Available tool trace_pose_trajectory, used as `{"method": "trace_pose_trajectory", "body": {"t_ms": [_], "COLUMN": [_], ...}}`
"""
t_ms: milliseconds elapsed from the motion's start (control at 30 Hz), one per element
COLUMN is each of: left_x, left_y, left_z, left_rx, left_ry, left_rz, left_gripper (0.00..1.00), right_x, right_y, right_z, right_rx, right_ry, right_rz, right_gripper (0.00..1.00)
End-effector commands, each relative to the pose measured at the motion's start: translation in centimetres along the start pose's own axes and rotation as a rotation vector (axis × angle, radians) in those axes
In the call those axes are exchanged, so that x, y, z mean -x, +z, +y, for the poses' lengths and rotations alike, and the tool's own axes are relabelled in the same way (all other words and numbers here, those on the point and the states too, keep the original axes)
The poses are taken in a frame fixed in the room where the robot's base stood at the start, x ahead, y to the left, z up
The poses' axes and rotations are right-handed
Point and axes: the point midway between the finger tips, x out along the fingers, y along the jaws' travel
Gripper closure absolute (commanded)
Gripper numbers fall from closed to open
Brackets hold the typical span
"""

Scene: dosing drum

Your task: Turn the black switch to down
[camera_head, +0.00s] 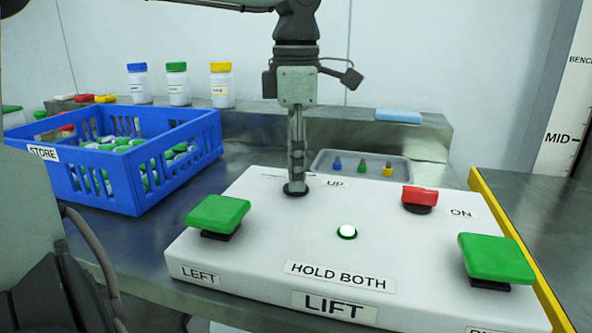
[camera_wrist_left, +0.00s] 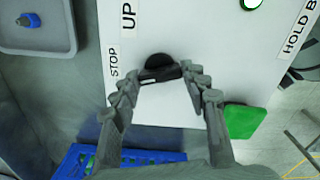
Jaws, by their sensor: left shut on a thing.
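The black switch (camera_head: 296,189) is on the white panel (camera_head: 270,235), at its far edge near the UP label (camera_head: 335,183). My left gripper (camera_head: 296,178) comes down on it from above and largely covers it in the head view. In the left wrist view, the two fingers of the left gripper (camera_wrist_left: 164,75) are shut on the black switch (camera_wrist_left: 158,68), one on each side. The wrist view shows the UP and STOP labels beside it. Which way the switch is turned is hard to tell. My right gripper is not in view.
The panel bears two green buttons (camera_head: 217,214) (camera_head: 496,258), a red switch (camera_head: 420,197) and a white lamp (camera_head: 347,232). A blue crate (camera_head: 120,185) with bottles stands at left. A grey tray (camera_head: 330,158) lies behind the panel. Three bottles stand on the back ledge.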

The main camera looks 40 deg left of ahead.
Motion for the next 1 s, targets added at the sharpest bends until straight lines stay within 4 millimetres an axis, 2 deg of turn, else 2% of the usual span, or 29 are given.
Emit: {"method": "trace_pose_trajectory", "body": {"t_ms": [200, 500, 1000], "left_x": [-0.1, 0.0, 0.1], "left_y": [0.0, 0.0, 0.0], "left_z": [0.1, 0.1, 0.1], "left_rx": [0.19, 0.376, 0.469], "left_ry": [0.004, 0.003, 0.002], "left_rz": [0.001, 0.0, -0.001], "left_gripper": [0.84, 0.84, 0.84], "right_x": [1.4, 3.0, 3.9], "right_y": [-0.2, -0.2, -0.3], "right_z": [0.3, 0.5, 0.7], "right_rx": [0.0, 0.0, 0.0], "right_ry": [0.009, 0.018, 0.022], "right_rz": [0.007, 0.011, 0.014], "right_gripper": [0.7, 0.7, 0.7]}}
